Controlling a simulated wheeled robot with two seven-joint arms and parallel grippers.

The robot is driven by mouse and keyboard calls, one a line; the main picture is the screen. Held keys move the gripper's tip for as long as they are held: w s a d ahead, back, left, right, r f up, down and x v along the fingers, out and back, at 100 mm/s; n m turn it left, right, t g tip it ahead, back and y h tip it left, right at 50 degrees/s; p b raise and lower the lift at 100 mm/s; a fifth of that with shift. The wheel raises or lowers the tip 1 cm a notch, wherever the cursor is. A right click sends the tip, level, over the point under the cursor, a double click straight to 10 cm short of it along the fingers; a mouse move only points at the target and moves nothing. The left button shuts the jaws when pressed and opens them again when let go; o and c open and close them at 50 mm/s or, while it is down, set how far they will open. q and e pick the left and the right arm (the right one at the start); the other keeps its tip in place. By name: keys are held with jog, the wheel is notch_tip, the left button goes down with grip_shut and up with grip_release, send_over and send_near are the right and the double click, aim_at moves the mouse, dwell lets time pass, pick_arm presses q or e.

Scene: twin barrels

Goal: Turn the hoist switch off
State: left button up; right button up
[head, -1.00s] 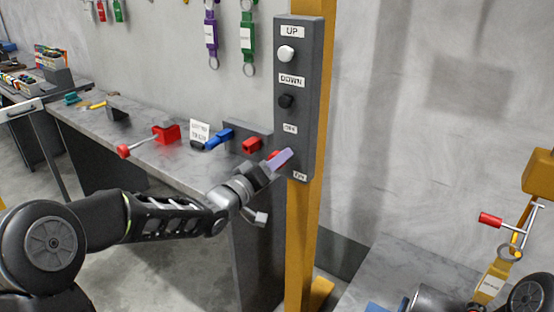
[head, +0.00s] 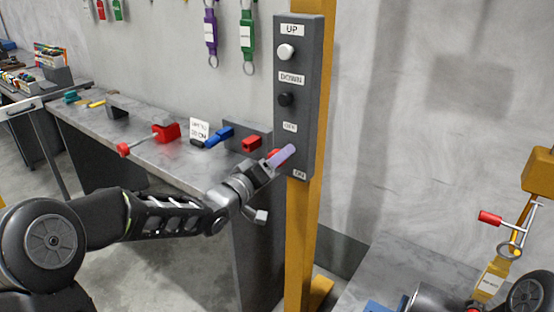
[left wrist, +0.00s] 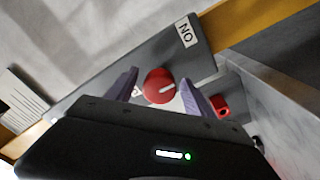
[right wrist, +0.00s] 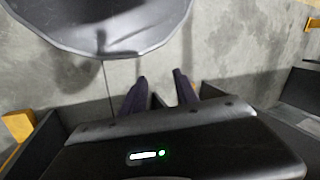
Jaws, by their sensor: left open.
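The hoist switch is a red knob (left wrist: 154,80) with a white mark, on the dark grey control panel (head: 301,105). In the left wrist view the knob sits between my left gripper's (left wrist: 160,88) two lavender fingers, and its white mark points right. I cannot tell whether the fingers touch it. In the head view my left gripper (head: 281,157) is at the panel's lower part, open, covering most of the knob. The OFF label (head: 290,127) is above it and the ON label (head: 300,174) below. My right gripper (right wrist: 161,88) is open and empty.
The panel has a white UP button (head: 285,52) and a black DOWN button (head: 285,100) and hangs on a yellow post (head: 303,245). A workbench (head: 170,160) with a red clamp (head: 166,131) is at the left. A dark rounded object (right wrist: 105,20) is ahead of my right gripper.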

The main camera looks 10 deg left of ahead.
pick_arm(q)
jog(key=shift+s, duration=0.1)
jog(key=v, duration=0.7)
jog(key=shift+s+b, duration=0.3)
jog(key=shift+a, duration=0.1)
jog(key=s+d+f+m+g+y+p, duration=0.1)
jog(key=s+f+g+y, duration=0.2)
jog(key=f, duration=1)
jog(key=s+d+f+m+g+y+p, duration=0.1)
jog(key=s+f+g, duration=0.3)
jog(key=f, duration=1)
jog(key=s+d+f+g+p, duration=0.1)
jog(key=s+d+f+g, duration=0.2)
jog(key=s, duration=0.6)
jog(key=s+d+f+g+p, duration=0.1)
jog(key=s+d+f+g, duration=0.2)
jog(key=s+f, duration=0.4)
jog(key=s+d+f+m+g+h+p, duration=0.1)
jog(key=s+d+f+g, duration=0.2)
jog(key=s, duration=0.7)
notch_tip(320, 180, down, 3)
jog(key=shift+s+d+f+g+p, duration=0.15)
jog(key=shift+s+d+g+p, duration=0.2)
jog(key=shift+d, duration=0.75)
